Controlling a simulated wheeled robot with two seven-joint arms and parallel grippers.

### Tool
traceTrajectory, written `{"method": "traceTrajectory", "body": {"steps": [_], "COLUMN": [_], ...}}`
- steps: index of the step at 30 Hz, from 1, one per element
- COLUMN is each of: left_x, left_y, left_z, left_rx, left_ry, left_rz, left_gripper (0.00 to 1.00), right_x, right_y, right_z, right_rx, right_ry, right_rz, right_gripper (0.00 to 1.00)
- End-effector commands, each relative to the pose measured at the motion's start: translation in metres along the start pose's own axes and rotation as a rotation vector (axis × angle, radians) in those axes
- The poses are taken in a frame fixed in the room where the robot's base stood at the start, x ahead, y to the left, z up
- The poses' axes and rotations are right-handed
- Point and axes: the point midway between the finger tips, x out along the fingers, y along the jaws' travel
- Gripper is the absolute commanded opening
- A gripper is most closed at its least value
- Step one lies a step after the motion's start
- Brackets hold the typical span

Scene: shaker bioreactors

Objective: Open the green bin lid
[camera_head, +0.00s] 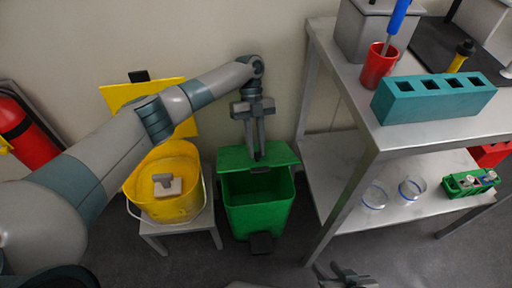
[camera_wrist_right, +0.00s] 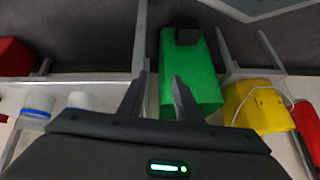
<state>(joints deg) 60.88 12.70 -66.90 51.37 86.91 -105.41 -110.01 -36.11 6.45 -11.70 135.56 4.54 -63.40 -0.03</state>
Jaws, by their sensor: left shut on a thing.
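The green bin (camera_head: 258,214) stands on the floor between a small stool and the metal table. Its lid (camera_head: 228,158) is raised at the back and the dark inside shows below it. My left gripper (camera_head: 258,157) reaches down from above and is shut on the front edge of the green bin lid. My right gripper (camera_head: 340,273) is low at the bottom of the head view, apart from the bin. In the right wrist view its fingers (camera_wrist_right: 160,95) are spread and empty. The green bin also shows there (camera_wrist_right: 192,72), with its dark pedal (camera_wrist_right: 187,36).
A yellow bucket (camera_head: 152,205) stands on the grey stool (camera_head: 180,235) left of the bin. A red extinguisher (camera_head: 30,135) is at the far left. The metal table (camera_head: 345,165) on the right carries a red cup (camera_head: 377,68) and a teal rack (camera_head: 432,100).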

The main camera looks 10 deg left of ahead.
Motion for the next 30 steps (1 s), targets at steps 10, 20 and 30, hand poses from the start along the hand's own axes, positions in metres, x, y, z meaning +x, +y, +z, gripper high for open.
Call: {"method": "traceTrajectory", "body": {"steps": [10,20,30], "left_x": [-0.001,-0.001,-0.001], "left_y": [0.0,0.0,0.0], "left_z": [0.001,0.001,0.001], "left_rx": [-0.002,-0.002,-0.002], "left_ry": [-0.004,-0.004,-0.004], "left_rz": [-0.001,-0.001,-0.001], "left_gripper": [0.0,0.0,0.0], "right_x": [0.001,0.016,0.04], "right_y": [0.0,-0.01,-0.034], "right_z": [-0.002,-0.021,-0.062], "right_rx": [-0.025,-0.367,-1.073], "right_ry": [0.003,0.039,0.103], "right_rz": [0.003,0.033,0.136], "right_gripper": [0.0,0.0,0.0]}}
